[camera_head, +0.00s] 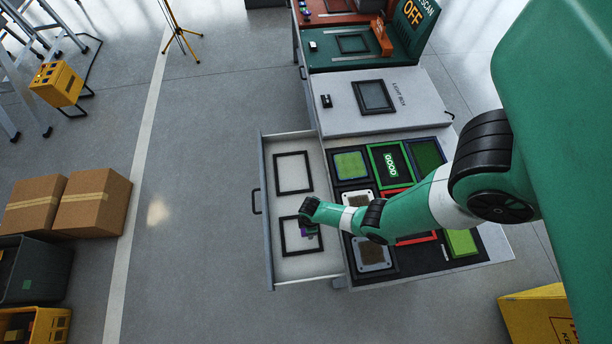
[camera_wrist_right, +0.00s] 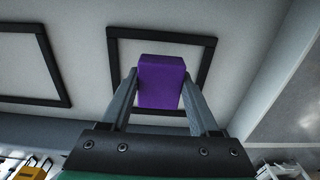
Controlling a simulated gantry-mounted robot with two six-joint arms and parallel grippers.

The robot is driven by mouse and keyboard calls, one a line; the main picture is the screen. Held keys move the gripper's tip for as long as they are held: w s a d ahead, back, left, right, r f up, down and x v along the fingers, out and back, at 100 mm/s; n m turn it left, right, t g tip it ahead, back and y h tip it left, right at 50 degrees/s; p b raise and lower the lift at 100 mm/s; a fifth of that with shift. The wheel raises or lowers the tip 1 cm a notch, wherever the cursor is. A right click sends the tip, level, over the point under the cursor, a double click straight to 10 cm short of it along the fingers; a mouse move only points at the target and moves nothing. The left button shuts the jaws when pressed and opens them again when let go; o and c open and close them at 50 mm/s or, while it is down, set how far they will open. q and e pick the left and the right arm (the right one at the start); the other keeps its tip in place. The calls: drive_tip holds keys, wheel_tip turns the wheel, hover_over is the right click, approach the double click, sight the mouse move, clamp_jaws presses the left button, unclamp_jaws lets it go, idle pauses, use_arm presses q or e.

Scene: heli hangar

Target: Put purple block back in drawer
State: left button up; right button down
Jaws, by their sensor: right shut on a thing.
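The purple block (camera_wrist_right: 161,80) is held between the two fingers of my right gripper (camera_wrist_right: 160,92) in the right wrist view. In the head view, the purple block (camera_head: 310,231) shows small below my right wrist, mostly hidden by it. My right gripper is over the open white drawer (camera_head: 287,206), at the lower black square outline (camera_head: 284,236) on its floor. I cannot tell whether the block touches the floor. The upper black outline (camera_head: 278,173) is empty. My left gripper is out of view.
Right of the drawer is a black worktop with several framed tiles, including one marked GOOD (camera_head: 391,164). A white light box (camera_head: 350,105) stands behind it. Cardboard boxes (camera_head: 92,203) stand on the floor at left. The floor left of the drawer is clear.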

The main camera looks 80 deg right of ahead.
drive_tip(key=shift+f, duration=0.25)
wheel_tip(320, 180, down, 4)
drive_tip(key=b, duration=0.3)
drive_tip(key=shift+b, duration=0.4)
drive_tip(key=shift+r, duration=0.25)
drive_tip(key=shift+f, duration=0.2)
drive_tip(key=shift+c, duration=0.7)
unclamp_jaws()
wheel_tip(320, 180, up, 13)
drive_tip(key=p, duration=1.2)
drive_tip(key=shift+f+p, duration=0.2)
drive_tip(key=shift+p, duration=0.15)
drive_tip(key=shift+f, duration=0.1)
drive_tip(key=shift+s, duration=0.1)
